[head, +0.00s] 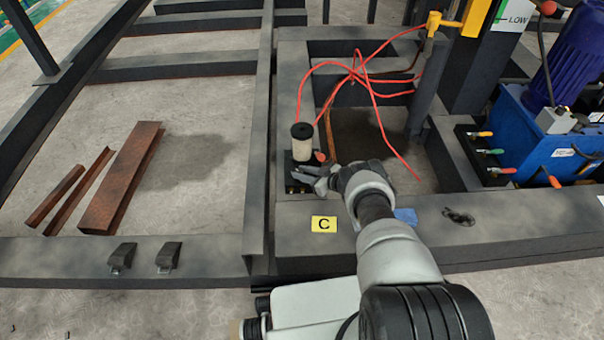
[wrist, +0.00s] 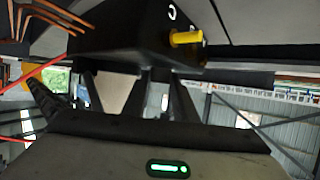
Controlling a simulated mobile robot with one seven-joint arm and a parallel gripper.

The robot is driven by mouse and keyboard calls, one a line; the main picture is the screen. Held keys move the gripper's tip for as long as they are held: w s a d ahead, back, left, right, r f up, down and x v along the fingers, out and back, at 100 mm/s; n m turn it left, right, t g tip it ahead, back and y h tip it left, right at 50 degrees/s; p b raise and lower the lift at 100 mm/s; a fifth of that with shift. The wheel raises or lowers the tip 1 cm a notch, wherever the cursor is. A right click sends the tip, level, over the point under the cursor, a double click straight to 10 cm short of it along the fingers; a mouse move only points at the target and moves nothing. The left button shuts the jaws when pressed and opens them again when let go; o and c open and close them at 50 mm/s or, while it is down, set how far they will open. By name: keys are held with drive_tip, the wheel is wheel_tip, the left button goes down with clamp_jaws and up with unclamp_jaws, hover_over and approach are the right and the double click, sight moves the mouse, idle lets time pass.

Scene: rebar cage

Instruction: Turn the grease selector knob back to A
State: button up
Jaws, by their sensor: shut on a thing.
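The grease unit is a small dark box (head: 291,187) with a cream, black-capped reservoir (head: 303,143) on top, standing on the dark frame. My gripper (head: 312,178) reaches it from the right, its fingers against the box side. In the wrist view my gripper (wrist: 146,88) has a narrow dark piece between its fingers, joined to the dark box (wrist: 125,45); I take this for the grease selector knob (wrist: 147,92). Its pointer and the letter A are not visible. A yellow fitting (wrist: 187,38) sticks out of the box just beside the fingers.
Red hoses (head: 372,78) loop over the frame opening behind my gripper. A yellow plate marked C (head: 324,224) lies on the front beam. A blue valve unit (head: 535,140) with several coloured levers stands at right. Rusty steel pieces (head: 122,180) lie on the floor at left.

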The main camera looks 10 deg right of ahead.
drive_tip(key=shift+w+d+n+g+y, duration=0.1)
drive_tip(key=shift+n+g+y, duration=0.2)
drive_tip(key=shift+n+y, duration=0.1)
idle(0.3)
drive_tip(key=o, duration=1)
drive_tip(key=shift+o, duration=0.2)
drive_tip(key=shift+s+d+r+p, duration=0.25)
drive_tip(key=shift+d+r+p, duration=0.05)
drive_tip(key=shift+p, duration=0.05)
drive_tip(key=p+v, duration=0.5)
drive_tip(key=v, duration=1.1)
drive_tip(key=shift+s+p, duration=0.2)
drive_tip(key=shift+p, duration=0.1)
drive_tip(key=shift+d, duration=0.15)
